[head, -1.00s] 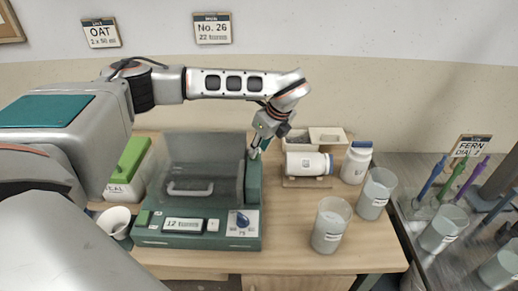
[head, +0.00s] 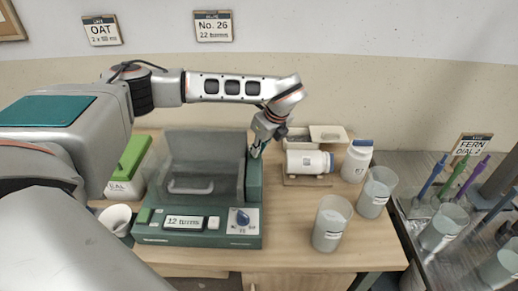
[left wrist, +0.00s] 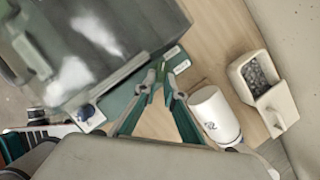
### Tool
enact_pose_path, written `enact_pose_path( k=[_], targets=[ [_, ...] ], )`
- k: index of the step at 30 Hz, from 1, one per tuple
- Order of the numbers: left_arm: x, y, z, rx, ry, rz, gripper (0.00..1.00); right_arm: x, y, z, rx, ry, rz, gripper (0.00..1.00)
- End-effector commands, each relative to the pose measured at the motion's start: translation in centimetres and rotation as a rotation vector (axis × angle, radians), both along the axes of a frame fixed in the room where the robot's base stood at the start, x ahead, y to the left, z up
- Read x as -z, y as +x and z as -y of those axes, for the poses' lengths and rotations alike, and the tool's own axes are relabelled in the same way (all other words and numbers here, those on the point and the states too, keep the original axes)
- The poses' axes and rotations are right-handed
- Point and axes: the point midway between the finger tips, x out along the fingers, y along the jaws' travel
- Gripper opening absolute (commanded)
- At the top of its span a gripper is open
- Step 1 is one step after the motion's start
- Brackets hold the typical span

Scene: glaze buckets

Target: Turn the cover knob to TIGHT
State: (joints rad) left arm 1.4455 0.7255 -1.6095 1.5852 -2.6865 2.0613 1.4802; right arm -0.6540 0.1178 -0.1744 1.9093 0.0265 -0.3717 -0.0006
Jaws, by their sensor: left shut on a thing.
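The green machine (head: 160,237) stands on the wooden table with its clear grey cover (head: 203,160) raised. It also shows in the left wrist view (left wrist: 121,100). A dial with a blue knob (head: 242,218) is on its front right. My left gripper (head: 256,151) reaches down to the top of the upright at the machine's right rear. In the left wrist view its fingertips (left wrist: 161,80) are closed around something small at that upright. The fingers hide most of it, so the cover knob and its mark cannot be made out. My right gripper is not in view.
A lying white jar (head: 306,162) on a wooden stand and an upright white jar (head: 356,163) are close to the right of the gripper. A box (head: 328,137) is behind them. Clear cups (head: 332,225) stand at the right front. A white funnel (head: 116,219) is at the left.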

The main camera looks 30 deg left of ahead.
Motion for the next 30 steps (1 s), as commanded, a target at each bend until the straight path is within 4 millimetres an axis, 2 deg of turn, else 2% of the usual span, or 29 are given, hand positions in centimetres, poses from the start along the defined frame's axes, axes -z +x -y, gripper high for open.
enact_pose_path(
  k=[11, 22, 30],
  targets=[
    [0.1, -0.5, -0.3, 0.239, 0.000, 0.002, 0.00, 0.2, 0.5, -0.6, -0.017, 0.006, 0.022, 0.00],
    [0.1, -0.9, -0.5, 0.499, -0.001, 0.001, 0.00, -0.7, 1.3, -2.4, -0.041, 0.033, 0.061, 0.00],
    [0.0, -1.0, -0.7, 0.603, -0.001, 0.001, 0.00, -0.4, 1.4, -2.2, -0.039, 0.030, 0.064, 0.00]
  ],
)
